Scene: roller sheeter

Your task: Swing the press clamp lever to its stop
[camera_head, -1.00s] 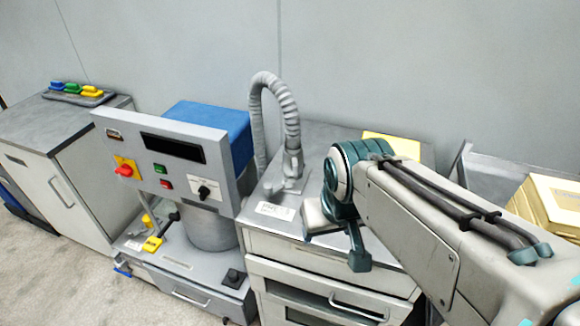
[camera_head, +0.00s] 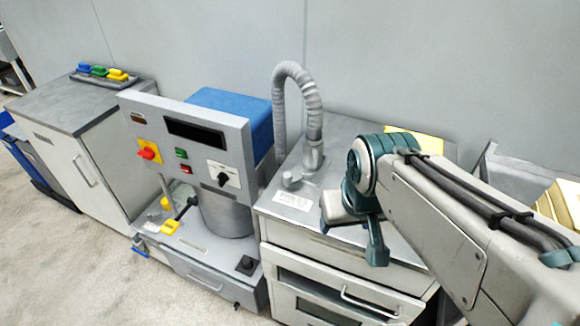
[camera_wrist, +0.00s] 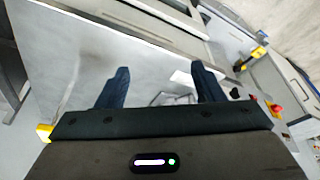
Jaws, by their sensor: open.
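The press machine (camera_head: 200,150) has a grey panel and a blue housing and stands left of my arm. A dark lever with a yellow grip (camera_head: 171,227) sits low at the left of its grey cylinder; I take this for the clamp lever. In the wrist view, what looks like the same lever (camera_wrist: 249,60) is at the upper right, well apart from my fingers. My gripper (camera_wrist: 160,72) is open and empty, with both dark fingers over the grey cabinet top. In the head view, my wrist hides most of the fingers.
A flexible grey hose (camera_head: 309,90) rises from the cabinet top (camera_head: 338,140) between my arm and the machine. The panel carries a red knob (camera_head: 148,150) and a black rotary switch (camera_head: 223,178). A left cabinet (camera_head: 60,100) holds coloured blocks. Floor in front is clear.

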